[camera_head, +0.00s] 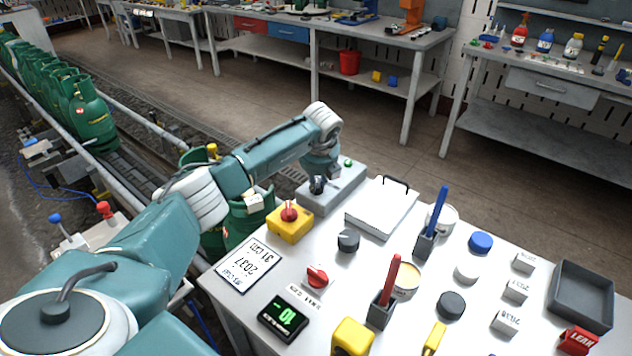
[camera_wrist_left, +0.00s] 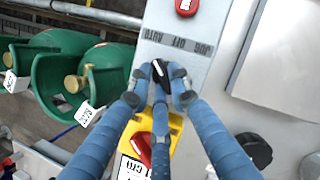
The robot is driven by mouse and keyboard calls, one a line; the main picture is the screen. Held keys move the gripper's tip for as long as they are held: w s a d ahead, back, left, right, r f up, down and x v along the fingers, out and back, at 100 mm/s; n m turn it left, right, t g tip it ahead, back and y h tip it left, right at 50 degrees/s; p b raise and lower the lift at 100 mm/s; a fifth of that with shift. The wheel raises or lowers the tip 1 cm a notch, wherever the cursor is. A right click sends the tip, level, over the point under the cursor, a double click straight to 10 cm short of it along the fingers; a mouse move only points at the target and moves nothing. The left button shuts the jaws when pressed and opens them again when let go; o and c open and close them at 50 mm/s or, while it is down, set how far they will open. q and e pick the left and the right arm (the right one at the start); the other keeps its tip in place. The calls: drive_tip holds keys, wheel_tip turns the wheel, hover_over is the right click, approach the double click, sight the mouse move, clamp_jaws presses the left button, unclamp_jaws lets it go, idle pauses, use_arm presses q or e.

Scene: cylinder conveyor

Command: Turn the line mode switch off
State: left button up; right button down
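The grey switch box (camera_head: 346,181) stands at the back left of the white table in the head view. In the left wrist view the box (camera_wrist_left: 165,22) carries the upside-down labels AUTO, OFF and JOG, with OFF in the middle. Its black mode knob (camera_wrist_left: 159,70) has a pale pointer line tilted up and left, towards AUTO. My left gripper (camera_head: 318,184) is over the box. In the left wrist view its blue fingers (camera_wrist_left: 160,84) are closed in around the knob, with tips against both sides. The fingers partly hide the knob. My right gripper is out of view.
A red switch (camera_head: 317,276) is nearer. Green gas cylinders (camera_head: 90,115) stand on the conveyor at left.

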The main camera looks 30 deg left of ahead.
use_arm(q)
clamp_jaws()
drive_tip(key=m+t+h+b, duration=0.1)
drive_tip(key=m+b, duration=0.1)
drive_tip(key=m, duration=0.2)
drive_tip(key=shift+a+f+b, duration=0.1)
drive_tip(key=shift+a+b, duration=0.1)
drive_tip(key=shift+b, duration=0.1)
drive_tip(key=shift+w+a+m+h+b, duration=0.1)
drive_tip(key=shift+m+h+b, duration=0.35)
drive_tip(key=shift+m, duration=0.7)
drive_tip(key=shift+w+m+h+b, duration=0.1)
drive_tip(key=shift+m+h+b, duration=0.35)
drive_tip(key=shift+m, duration=0.7)
drive_tip(key=shift+r, duration=0.2)
drive_tip(key=shift+o, duration=2.3)
unclamp_jaws()
